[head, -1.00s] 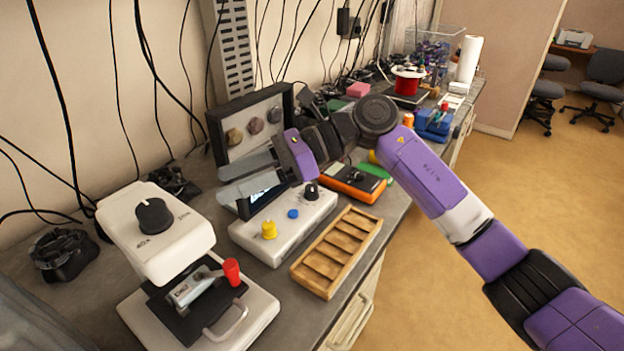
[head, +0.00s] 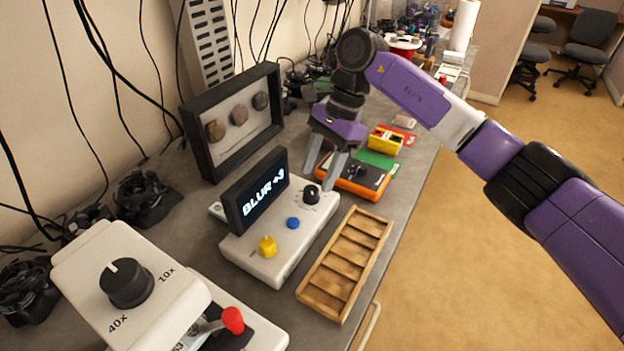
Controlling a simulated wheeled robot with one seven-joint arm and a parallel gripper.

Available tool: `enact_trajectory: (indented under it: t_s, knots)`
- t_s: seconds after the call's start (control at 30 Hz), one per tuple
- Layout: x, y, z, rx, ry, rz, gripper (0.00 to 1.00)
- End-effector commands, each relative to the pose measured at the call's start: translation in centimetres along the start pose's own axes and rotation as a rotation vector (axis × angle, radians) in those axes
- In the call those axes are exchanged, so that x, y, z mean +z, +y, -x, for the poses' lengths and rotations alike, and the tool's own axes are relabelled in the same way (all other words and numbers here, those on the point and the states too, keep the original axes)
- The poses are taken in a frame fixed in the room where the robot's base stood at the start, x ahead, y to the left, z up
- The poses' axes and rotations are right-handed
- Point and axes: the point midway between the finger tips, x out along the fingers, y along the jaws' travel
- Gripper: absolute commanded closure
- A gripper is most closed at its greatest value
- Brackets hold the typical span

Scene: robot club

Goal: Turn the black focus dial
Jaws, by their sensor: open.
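The black focus dial (head: 311,194) is a small round knob with a pale mark, on the back right of a white console (head: 268,260). The console's tilted screen (head: 258,192) reads "BLUR +3". My gripper (head: 322,181) points down with its two grey fingers apart and nothing between them. Its tips are close to the dial, just behind it and to its right in the head view. I cannot tell whether a finger touches the dial.
A yellow knob (head: 267,247) and a blue button (head: 293,223) share the console. A wooden slotted tray (head: 345,265) lies right of it, an orange box (head: 355,182) behind. A white microscope (head: 130,285) with a larger black knob stands front left. A framed rock display (head: 235,120) stands behind.

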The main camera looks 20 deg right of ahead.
Motion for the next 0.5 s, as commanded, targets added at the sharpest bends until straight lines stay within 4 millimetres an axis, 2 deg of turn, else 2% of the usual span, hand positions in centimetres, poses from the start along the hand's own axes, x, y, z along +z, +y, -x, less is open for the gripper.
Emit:
enact_trajectory:
  t_s: [0.2, 0.5]
  knots:
    - [0.1, 0.0, -2.8, 0.0, -0.003, 0.0, 0.46]
    - [0.1, 0.0, -3.8, -0.002, -0.001, 0.0, 0.46]
